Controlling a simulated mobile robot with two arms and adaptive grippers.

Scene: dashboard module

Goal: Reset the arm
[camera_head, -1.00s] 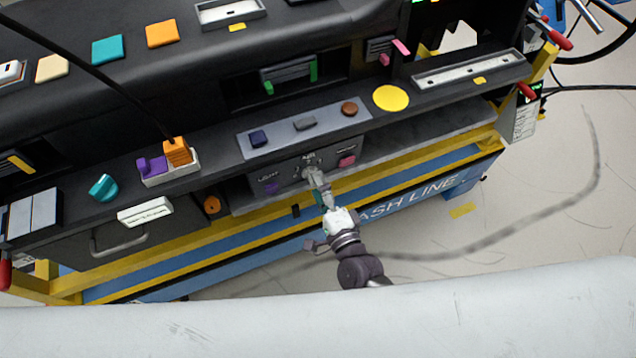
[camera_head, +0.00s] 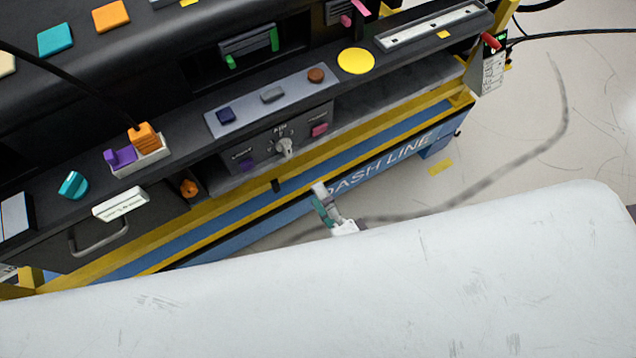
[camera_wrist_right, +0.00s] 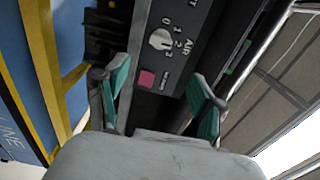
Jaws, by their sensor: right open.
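My right gripper (camera_head: 322,203) is in front of the dashboard module's lower blue beam in the head view, clear of the panel. In the right wrist view the two teal-padded fingers of my right gripper (camera_wrist_right: 160,95) stand wide apart with nothing between them. A white rotary knob (camera_head: 284,148) marked AIR sits on the grey control panel (camera_head: 262,152). The knob also shows in the right wrist view (camera_wrist_right: 160,39), beyond the fingertips and not touched. Most of my right arm is hidden behind the large pale surface in the foreground. My left gripper is not in view.
The panel has a pink button (camera_head: 320,129) and a purple button (camera_head: 246,164). Above it lie a yellow disc (camera_head: 356,61) and a strip of small buttons. A drawer handle (camera_head: 100,238) sticks out at left. Open floor (camera_head: 540,110) lies at right.

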